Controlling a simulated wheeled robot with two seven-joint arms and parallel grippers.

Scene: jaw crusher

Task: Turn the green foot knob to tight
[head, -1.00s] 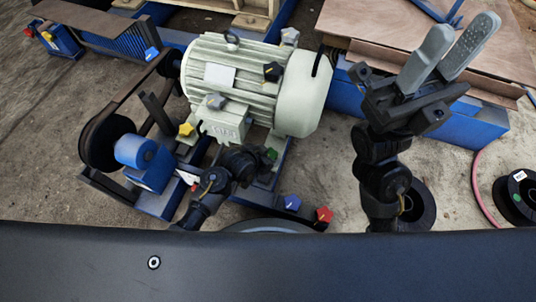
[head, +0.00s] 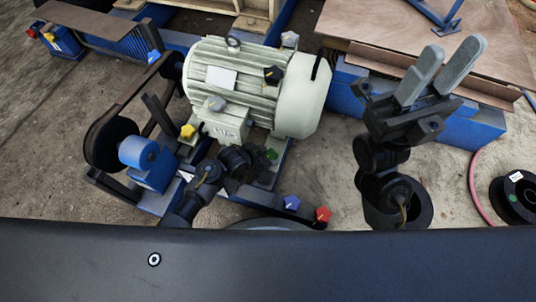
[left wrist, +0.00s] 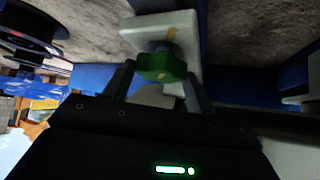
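The green foot knob (left wrist: 162,66) shows in the left wrist view, on a bolt at a pale motor foot (left wrist: 165,35) with a small yellow mark. In the head view the knob (head: 271,154) is a small green patch, partly hidden beside my left gripper (head: 262,163). The fingers of my left gripper (left wrist: 158,86) stand on either side of the knob, with visible gaps, so it looks open. Whether the fingertips reach the knob's full depth is hard to tell. My right gripper (head: 452,50) is raised at the right, open and empty.
The pale motor (head: 250,85) carries black and grey knobs. A yellow knob (head: 188,131), a blue knob (head: 291,202) and a red knob (head: 323,214) are nearby. A belt pulley (head: 110,143) stands at the left. A black spool (head: 515,198) lies on the ground at the right.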

